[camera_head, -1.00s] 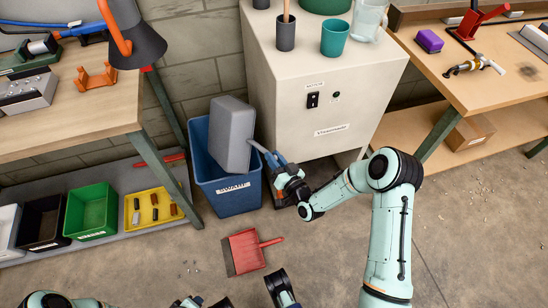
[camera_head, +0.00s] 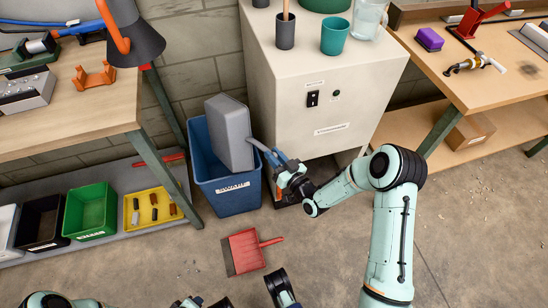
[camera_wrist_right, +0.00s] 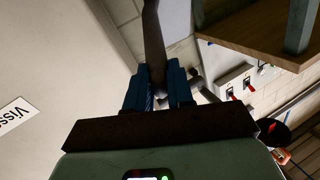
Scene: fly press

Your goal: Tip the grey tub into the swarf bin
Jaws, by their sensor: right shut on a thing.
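The grey tub (camera_head: 229,135) is steeply tilted over the blue swarf bin (camera_head: 228,197), its lower part at the bin's opening. The inside of the tub and any contents are hidden from me.
A light cabinet (camera_head: 285,95) stands close to the right of the bin. A workbench (camera_head: 80,105) stands left, above a low shelf with green (camera_head: 92,211) and yellow (camera_head: 153,207) trays. A red dustpan (camera_head: 244,252) lies on the floor in front of the bin.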

